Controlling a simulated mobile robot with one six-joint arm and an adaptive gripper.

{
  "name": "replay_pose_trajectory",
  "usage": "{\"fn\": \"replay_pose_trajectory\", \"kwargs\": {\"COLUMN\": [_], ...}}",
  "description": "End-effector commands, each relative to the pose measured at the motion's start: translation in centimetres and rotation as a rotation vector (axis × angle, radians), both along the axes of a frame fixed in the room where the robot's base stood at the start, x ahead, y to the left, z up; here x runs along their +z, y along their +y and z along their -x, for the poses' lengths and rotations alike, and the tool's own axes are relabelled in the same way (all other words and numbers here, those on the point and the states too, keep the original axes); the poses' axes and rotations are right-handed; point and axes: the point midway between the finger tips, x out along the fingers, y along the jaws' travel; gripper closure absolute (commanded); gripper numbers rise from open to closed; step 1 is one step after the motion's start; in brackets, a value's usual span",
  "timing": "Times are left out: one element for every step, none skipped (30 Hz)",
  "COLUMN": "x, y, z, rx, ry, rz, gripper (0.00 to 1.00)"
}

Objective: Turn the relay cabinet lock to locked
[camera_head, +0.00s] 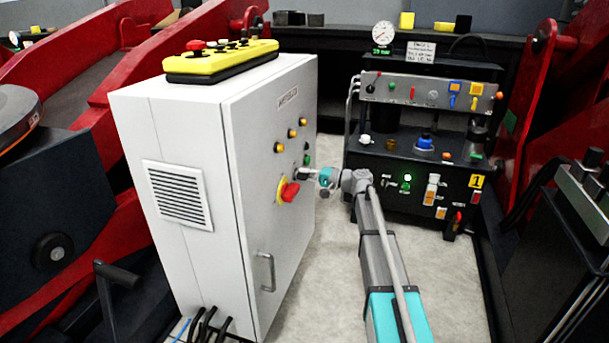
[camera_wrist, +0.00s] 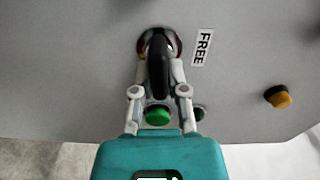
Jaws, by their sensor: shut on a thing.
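The relay cabinet (camera_head: 253,187) is a tall white box with a door on its right side in the head view. Its door fills most of the wrist view as a grey surface. The lock (camera_wrist: 157,55) has a dark handle in a round metal seat, beside a label (camera_wrist: 201,47) reading FREE. My gripper (camera_wrist: 159,75) is shut on the dark handle, one finger on each side. In the head view my gripper (camera_head: 309,174) reaches the door from the right and hides most of the lock.
Close by on the door are a red rotary switch (camera_head: 289,192), a green button (camera_wrist: 158,116) and an orange button (camera_wrist: 278,97). A door handle (camera_head: 266,272) sits lower. A yellow control box (camera_head: 221,63) lies on top. A black instrument bench (camera_head: 378,152) stands behind my arm.

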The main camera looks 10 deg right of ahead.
Motion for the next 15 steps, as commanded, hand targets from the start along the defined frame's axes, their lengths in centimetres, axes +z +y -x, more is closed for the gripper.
{"fn": "replay_pose_trajectory", "kwargs": {"x": [0.00, -0.01, -0.02, -0.03, -0.03, -0.04, -0.04, -0.04, -0.05, -0.05, -0.05, -0.05, -0.04, -0.04, -0.04], "y": [-0.15, -0.15, -0.16, -0.16, -0.16, -0.16, -0.16, -0.16, -0.17, -0.16, -0.16, -0.16, -0.16, -0.16, -0.16], "z": [-0.36, -0.36, -0.37, -0.37, -0.37, -0.37, -0.37, -0.37, -0.37, -0.38, -0.38, -0.38, -0.38, -0.38, -0.38], "rx": [-0.008, -0.008, -0.008, -0.008, -0.008, -0.008, -0.008, -0.008, -0.008, -0.008, -0.008, -0.008, -0.008, -0.008, -0.008], "ry": [0.019, 0.031, 0.043, 0.052, 0.059, 0.067, 0.073, 0.077, 0.081, 0.083, 0.084, 0.085, 0.086, 0.086, 0.086], "rz": [-0.011, -0.017, -0.024, -0.028, -0.032, -0.035, -0.038, -0.040, -0.042, -0.043, -0.044, -0.044, -0.045, -0.045, -0.045], "gripper": [1.00, 1.00, 1.00, 1.00, 1.00, 1.00, 1.00, 1.00, 1.00, 1.00, 1.00, 1.00, 1.00, 1.00, 1.00]}}
